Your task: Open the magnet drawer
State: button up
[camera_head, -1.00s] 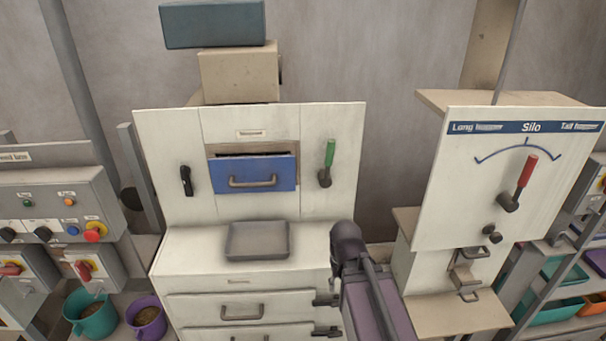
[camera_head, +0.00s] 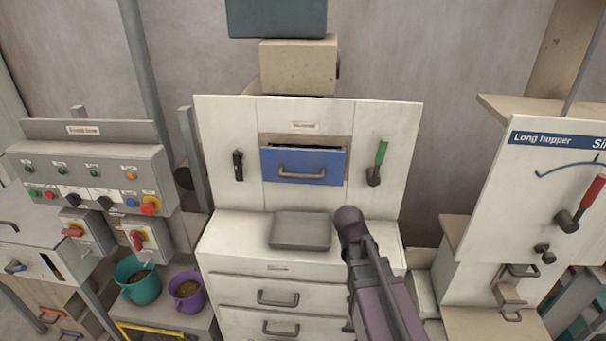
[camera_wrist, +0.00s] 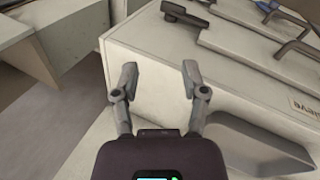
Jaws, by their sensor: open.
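The blue drawer front (camera_head: 303,166) with a curved grey handle (camera_head: 302,175) sits in the middle of the white upright panel, under a small label too blurred to read. A dark gap shows above its top edge. My gripper (camera_wrist: 160,78) is in the wrist view only, its two fingers spread apart with nothing between them. Beyond the fingers lies a pale panel surface (camera_wrist: 150,75), seen tilted. In the head view my arm is at the lower right of the cabinet, and the gripper cannot be made out.
A grey tray (camera_head: 300,230) lies on the ledge below the blue drawer. A black lever (camera_head: 238,165) and a green lever (camera_head: 378,160) flank the drawer. White drawers (camera_head: 275,285) are below.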

jog(key=w+a+r+n+t+h, duration=0.2)
jog(key=w+a+r+h, duration=0.15)
jog(key=w+a, duration=0.3)
jog(key=n+t+h+p, duration=0.2)
jog(key=n+t+h, duration=0.2)
jog(key=n+t, duration=0.3)
send_near(300, 177)
jog(key=s+a+m+t, duration=0.1)
jog(key=s+a, duration=0.1)
jog(key=shift+f, duration=0.25)
jog(key=shift+d+m, duration=0.2)
jog(key=shift+m, duration=0.1)
jog(key=b+x, duration=0.1)
jog(key=x, duration=1.2)
jog(key=shift+w+d+b, duration=0.25)
jog(key=shift+b, duration=0.05)
grip_shut()
